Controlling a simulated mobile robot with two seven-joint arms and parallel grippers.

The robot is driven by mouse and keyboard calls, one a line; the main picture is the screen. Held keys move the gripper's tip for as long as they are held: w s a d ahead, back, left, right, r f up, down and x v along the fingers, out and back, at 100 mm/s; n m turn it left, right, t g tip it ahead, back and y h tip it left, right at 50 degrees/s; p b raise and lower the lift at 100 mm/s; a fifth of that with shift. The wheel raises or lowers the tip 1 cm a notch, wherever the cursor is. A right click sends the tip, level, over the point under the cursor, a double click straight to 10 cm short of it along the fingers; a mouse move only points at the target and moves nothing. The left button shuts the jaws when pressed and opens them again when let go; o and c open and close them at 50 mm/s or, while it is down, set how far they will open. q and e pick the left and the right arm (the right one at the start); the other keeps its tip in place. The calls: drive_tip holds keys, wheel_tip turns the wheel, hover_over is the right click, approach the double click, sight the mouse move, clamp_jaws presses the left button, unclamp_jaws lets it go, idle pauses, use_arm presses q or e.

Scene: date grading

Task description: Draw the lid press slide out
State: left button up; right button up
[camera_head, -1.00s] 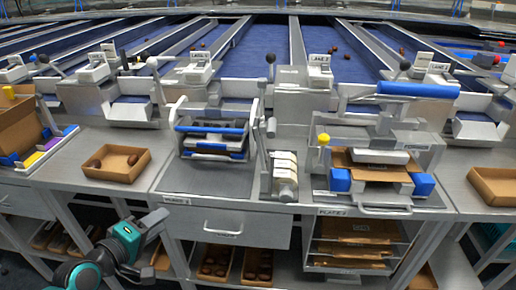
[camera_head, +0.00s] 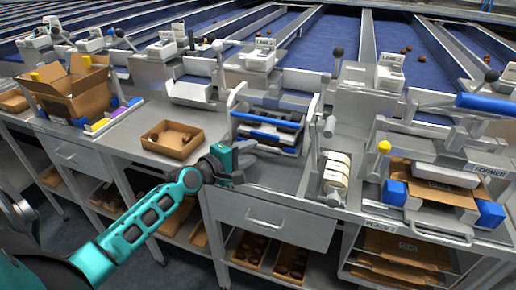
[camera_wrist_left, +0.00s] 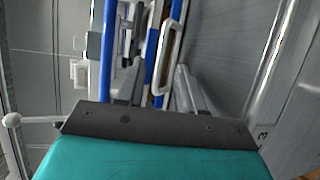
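The lid press (camera_head: 268,130) is the grey frame with blue bars and a side lever, standing on the bench in the middle of the head view. Its slide seems to be inside the frame, with a blue bar along its front. In the left wrist view a pale loop handle (camera_wrist_left: 168,50) shows beside the blue bars, ahead of the fingers. My left gripper (camera_head: 248,153) is just in front and left of the press, low over the bench. My right gripper is not in view.
A white stack (camera_head: 336,175) and the carton former (camera_head: 440,190) with blue blocks stand to the right. A drawer (camera_head: 270,220) is below the press. Bare bench lies before the press.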

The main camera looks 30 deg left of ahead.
sight(261, 147)
use_arm(q)
drive_tip(key=shift+x, duration=2.1)
clamp_jaws()
